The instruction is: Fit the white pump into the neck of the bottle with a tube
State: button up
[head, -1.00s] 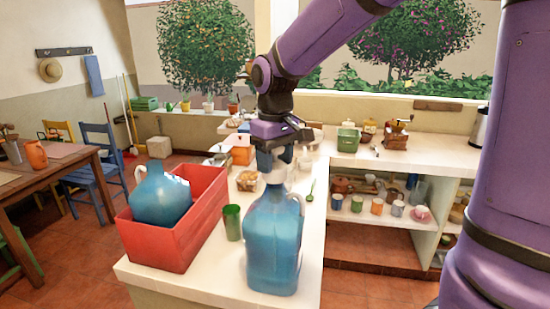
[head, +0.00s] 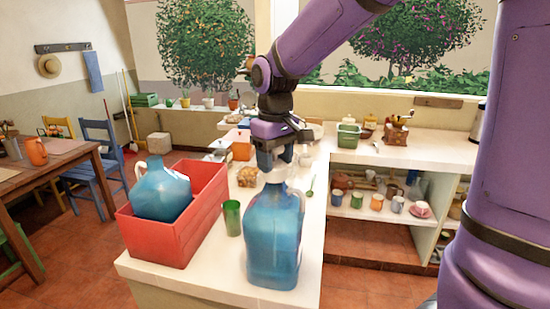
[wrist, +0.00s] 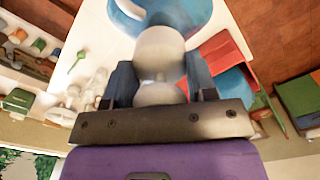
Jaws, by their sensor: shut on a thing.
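The white pump (wrist: 160,52) is between the two fingers of my gripper (wrist: 160,80), which are shut on it. In the head view my gripper (head: 274,160) is right above the blue bottle (head: 273,240) standing upright on the counter. Only a little of the pump (head: 276,176) shows there, at the bottle's neck. I cannot tell whether it is inside the neck or just above it. In the wrist view the blue bottle (wrist: 190,12) lies beyond the pump, which hides its neck. No tube can be made out.
A red crate (head: 155,243) holding another blue bottle (head: 162,195) stands left of the upright bottle. A green cup (head: 232,218) stands close between them. A green spoon (head: 310,188) lies to the right. The white counter's (head: 205,281) front edge is near.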

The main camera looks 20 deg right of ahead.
jog(key=shift+f, duration=0.2)
jog(key=o, duration=1)
jog(key=shift+o, duration=0.2)
notch_tip(320, 180, up, 11)
jog(key=shift+f, duration=0.15)
